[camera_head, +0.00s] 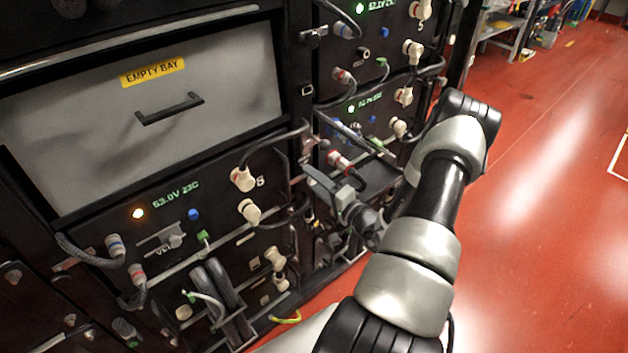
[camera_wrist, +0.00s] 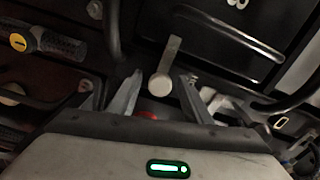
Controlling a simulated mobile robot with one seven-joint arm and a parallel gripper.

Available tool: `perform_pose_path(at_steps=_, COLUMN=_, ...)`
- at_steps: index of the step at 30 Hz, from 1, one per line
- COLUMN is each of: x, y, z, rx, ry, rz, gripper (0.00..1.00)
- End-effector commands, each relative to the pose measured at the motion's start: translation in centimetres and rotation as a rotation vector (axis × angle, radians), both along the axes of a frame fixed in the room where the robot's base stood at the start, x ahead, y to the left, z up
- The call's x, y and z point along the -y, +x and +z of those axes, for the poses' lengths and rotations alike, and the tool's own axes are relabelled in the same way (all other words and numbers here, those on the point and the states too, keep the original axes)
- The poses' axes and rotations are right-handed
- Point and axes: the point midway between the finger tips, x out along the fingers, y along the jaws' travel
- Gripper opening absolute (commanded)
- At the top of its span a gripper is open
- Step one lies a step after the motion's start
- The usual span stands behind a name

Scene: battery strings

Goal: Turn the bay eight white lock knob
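In the wrist view, a white lever-shaped knob (camera_wrist: 167,62) with a rounded lower end stands between the two grey fingers of my gripper (camera_wrist: 158,80). The fingers are apart, one on each side of it; I cannot tell whether either touches it. A pale figure that looks like an 8 (camera_wrist: 237,3) is on the dark panel above right. In the head view, my gripper (camera_head: 328,187) is at the rack front, right of the bay panel marked 8 (camera_head: 260,181). The knob between the fingers cannot be made out there.
White plugs (camera_head: 243,179) with black cables stick out left of my gripper. A red-collared plug (camera_head: 340,161) and cables are just above it. The grey empty-bay drawer front (camera_head: 145,110) is at upper left. Open red floor (camera_head: 540,220) lies to the right.

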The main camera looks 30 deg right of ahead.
Motion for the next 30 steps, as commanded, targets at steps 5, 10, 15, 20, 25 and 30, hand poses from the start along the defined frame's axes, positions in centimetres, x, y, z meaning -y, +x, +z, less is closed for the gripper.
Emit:
perform_pose_path(at_steps=5, x=0.0, y=0.0, z=0.0, rx=0.000, ry=0.001, rz=0.000, gripper=0.45)
perform_pose_path(at_steps=10, x=0.3, y=-1.1, z=0.0, rx=-0.002, ry=0.001, rz=-0.002, gripper=0.45)
perform_pose_path(at_steps=15, x=0.7, y=-4.3, z=0.1, rx=-0.002, ry=0.001, rz=-0.004, gripper=0.45)
perform_pose_path(at_steps=20, x=1.3, y=-8.3, z=0.0, rx=-0.003, ry=0.003, rz=-0.004, gripper=0.45)
perform_pose_path(at_steps=25, x=1.8, y=-12.4, z=0.0, rx=-0.001, ry=0.002, rz=-0.004, gripper=0.45)
perform_pose_path(at_steps=30, x=2.2, y=-15.4, z=0.0, rx=-0.002, ry=0.001, rz=-0.002, gripper=0.45)
